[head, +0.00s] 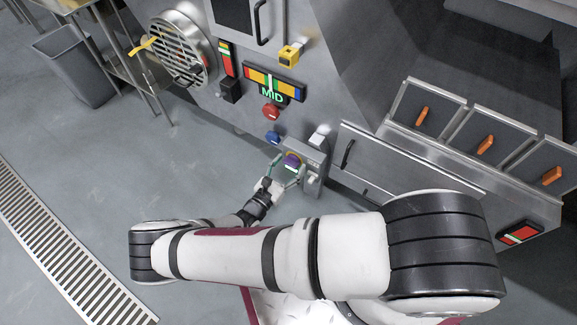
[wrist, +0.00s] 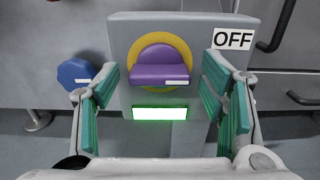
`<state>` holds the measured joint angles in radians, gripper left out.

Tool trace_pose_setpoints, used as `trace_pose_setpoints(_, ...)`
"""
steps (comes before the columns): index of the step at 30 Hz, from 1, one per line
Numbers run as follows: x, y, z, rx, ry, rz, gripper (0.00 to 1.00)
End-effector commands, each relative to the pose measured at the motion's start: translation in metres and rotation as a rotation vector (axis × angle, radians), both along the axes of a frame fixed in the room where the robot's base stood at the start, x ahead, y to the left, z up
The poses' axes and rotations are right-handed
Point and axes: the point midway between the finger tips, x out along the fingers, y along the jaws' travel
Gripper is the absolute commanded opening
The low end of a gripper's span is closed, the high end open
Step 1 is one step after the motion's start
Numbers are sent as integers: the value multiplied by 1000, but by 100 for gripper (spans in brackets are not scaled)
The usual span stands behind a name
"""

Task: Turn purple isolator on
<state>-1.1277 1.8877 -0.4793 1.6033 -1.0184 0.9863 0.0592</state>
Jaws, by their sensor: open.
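The purple isolator (wrist: 160,66) is a purple rotary knob on a yellow disc, on the front of a grey box. Its handle lies about level, with a small white mark at its lower right. An OFF label (wrist: 233,39) is at the box's upper right, and a lit green-white panel (wrist: 159,113) is below the knob. In the head view the isolator (head: 292,160) is small and partly behind my gripper (head: 284,177). In the wrist view my gripper (wrist: 168,95) is open, with green-padded fingers on either side of the knob, apart from it and empty.
A blue knob (wrist: 75,73) is left of the box; it also shows in the head view (head: 273,137). A red knob (head: 270,111) and a MID display (head: 273,85) are higher up. Drawer fronts with handles (head: 348,153) stand to the right. Grey floor (head: 185,165) is open at left.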

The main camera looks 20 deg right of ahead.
Motion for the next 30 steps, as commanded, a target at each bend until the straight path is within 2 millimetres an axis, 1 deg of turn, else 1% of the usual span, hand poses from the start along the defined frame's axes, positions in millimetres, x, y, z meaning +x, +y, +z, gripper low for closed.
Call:
trace_pose_setpoints(2,0,0,0,0,0,0,65)
trace_pose_setpoints(5,0,0,0,0,0,0,45)
trace_pose_setpoints(6,0,0,0,0,0,0,36)
trace_pose_setpoints(8,0,0,0,0,0,0,22)
trace_pose_setpoints(9,0,0,0,0,0,0,17)
trace_pose_setpoints(20,0,0,0,-24,35,0,17)
trace_pose_setpoints(26,0,0,0,-89,124,-1,17)
trace_pose_setpoints(30,0,0,-1,-158,220,-1,17)
